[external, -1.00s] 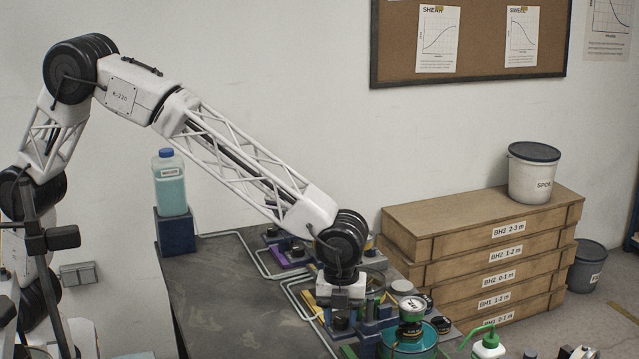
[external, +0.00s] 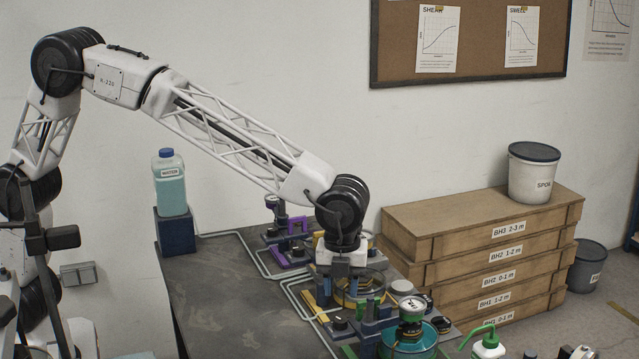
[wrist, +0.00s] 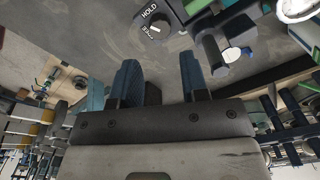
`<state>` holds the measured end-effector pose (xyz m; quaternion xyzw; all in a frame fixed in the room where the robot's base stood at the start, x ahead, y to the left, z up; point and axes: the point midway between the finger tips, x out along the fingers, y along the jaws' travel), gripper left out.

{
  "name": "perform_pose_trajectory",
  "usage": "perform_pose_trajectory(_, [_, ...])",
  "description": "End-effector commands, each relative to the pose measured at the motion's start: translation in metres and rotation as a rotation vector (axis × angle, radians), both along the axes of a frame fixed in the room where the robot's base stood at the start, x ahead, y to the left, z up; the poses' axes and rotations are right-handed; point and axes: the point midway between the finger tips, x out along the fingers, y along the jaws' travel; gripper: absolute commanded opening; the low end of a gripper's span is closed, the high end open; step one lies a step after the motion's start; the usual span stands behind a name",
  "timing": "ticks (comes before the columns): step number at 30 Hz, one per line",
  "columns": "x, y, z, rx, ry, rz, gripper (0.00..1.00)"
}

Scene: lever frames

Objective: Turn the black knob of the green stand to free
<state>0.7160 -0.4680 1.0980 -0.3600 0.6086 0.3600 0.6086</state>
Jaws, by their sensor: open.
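A round knob (wrist: 156,29) sits on a dark plate at the top of the wrist view, with HOLD printed on one side and another word, apparently FREE, on the other. Its pointer is too small to read surely. Green parts of a stand (wrist: 197,6) show just right of it.
A stand with yellow parts (external: 322,304) and one with purple parts (external: 280,258) stand close by. The table's left part (external: 215,290) is clear.

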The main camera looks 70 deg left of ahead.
Motion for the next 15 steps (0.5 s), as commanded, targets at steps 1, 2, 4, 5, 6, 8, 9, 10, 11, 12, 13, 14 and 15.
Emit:
perform_pose_trajectory(1, [0.0,0.0,-0.0001,0.0,0.0,0.0,0.41])
perform_pose_trajectory(2, [0.0,0.0,-0.0001,0.0,0.0,0.001,0.41])
perform_pose_trajectory(4, [0.0,0.0,-0.0002,0.0,0.0,0.006,0.41])
perform_pose_trajectory(5, [0.0,0.0,-0.0003,0.0,0.0,0.012,0.41])
perform_pose_trajectory(6, [0.0,0.0001,-0.0003,0.0,0.0,0.024,0.41])
perform_pose_trajectory(8, [0.0,0.0001,-0.0003,0.0,0.0,0.049,0.41])
perform_pose_trajectory(9, [0.0,0.0002,-0.0003,0.0,0.0,0.073,0.41])
perform_pose_trajectory(10, [-0.0001,0.0003,-0.0003,0.0,0.0,0.095,0.41])
perform_pose_trajectory(11, [0.0,0.0004,-0.0002,0.0,0.0,0.119,0.41])
perform_pose_trajectory(12, [0.0,0.0004,-0.0002,0.0,0.0,0.156,0.41])
perform_pose_trajectory(13, [0.0001,0.0005,-0.0002,0.0,0.0,0.186,0.41])
perform_pose_trajectory(14, [0.0001,0.0005,-0.0003,0.0,0.0,0.218,0.41])
perform_pose_trajectory(15, [0.0001,0.0006,-0.0006,0.0,0.001,0.262,0.41])
